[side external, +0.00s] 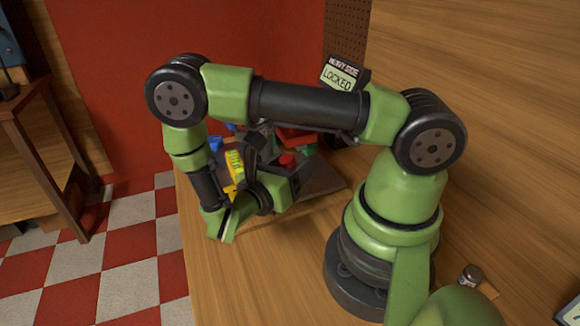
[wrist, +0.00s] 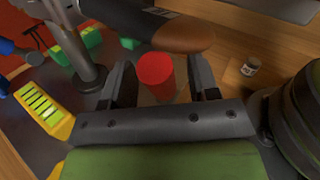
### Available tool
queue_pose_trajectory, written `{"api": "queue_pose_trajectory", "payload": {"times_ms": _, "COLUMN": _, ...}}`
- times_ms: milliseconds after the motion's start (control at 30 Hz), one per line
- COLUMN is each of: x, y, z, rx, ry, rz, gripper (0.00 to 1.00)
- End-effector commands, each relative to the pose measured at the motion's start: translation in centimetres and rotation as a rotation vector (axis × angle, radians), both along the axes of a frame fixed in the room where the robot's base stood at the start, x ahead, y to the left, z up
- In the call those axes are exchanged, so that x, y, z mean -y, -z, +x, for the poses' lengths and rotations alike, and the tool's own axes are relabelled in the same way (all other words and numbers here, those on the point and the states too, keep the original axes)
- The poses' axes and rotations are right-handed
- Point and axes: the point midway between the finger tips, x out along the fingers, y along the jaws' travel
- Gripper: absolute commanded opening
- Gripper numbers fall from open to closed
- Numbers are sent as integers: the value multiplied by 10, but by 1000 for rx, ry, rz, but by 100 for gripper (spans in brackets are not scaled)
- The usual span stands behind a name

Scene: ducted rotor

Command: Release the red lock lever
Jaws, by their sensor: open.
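A red cylindrical knob (wrist: 155,76), the only red part near my jaws, stands between the two fingers of my gripper (wrist: 161,84) in the wrist view. I take it for the end of the lock lever. The fingers are apart, one on each side of it, and a gap shows on at least the right side. In the side view my gripper (side external: 291,178) is low over the dark fixture, and a small red part (side external: 287,160) shows just behind it. The rest of the lever is hidden. A display (side external: 341,76) above the fixture reads LOCKED.
A dark rounded body with a brown end (wrist: 182,34) hangs close beyond the knob. A yellow part with lit bars (wrist: 42,106), a dark post (wrist: 84,60) and green blocks (wrist: 88,38) stand left. A small can (wrist: 251,66) is right. Wooden table (side external: 240,290) is clear in front.

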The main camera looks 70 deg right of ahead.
Motion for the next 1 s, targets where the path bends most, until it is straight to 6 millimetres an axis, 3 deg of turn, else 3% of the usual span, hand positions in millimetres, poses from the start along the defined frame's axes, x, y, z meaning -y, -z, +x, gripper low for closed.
{"api": "queue_pose_trajectory", "payload": {"times_ms": 100, "x": 0, "y": 0, "z": 0, "rx": 0, "ry": 0, "rz": 0, "gripper": 55}}
{"api": "queue_pose_trajectory", "payload": {"times_ms": 133, "x": 0, "y": 0, "z": 0, "rx": 0, "ry": 0, "rz": 0, "gripper": 50}}
{"api": "queue_pose_trajectory", "payload": {"times_ms": 300, "x": 0, "y": 0, "z": 0, "rx": 0, "ry": 0, "rz": 0, "gripper": 11}}
{"api": "queue_pose_trajectory", "payload": {"times_ms": 367, "x": 0, "y": 0, "z": 0, "rx": 0, "ry": 0, "rz": 0, "gripper": 0}}
{"api": "queue_pose_trajectory", "payload": {"times_ms": 1000, "x": 6, "y": -3, "z": -6, "rx": 95, "ry": 0, "rz": 93, "gripper": 0}}
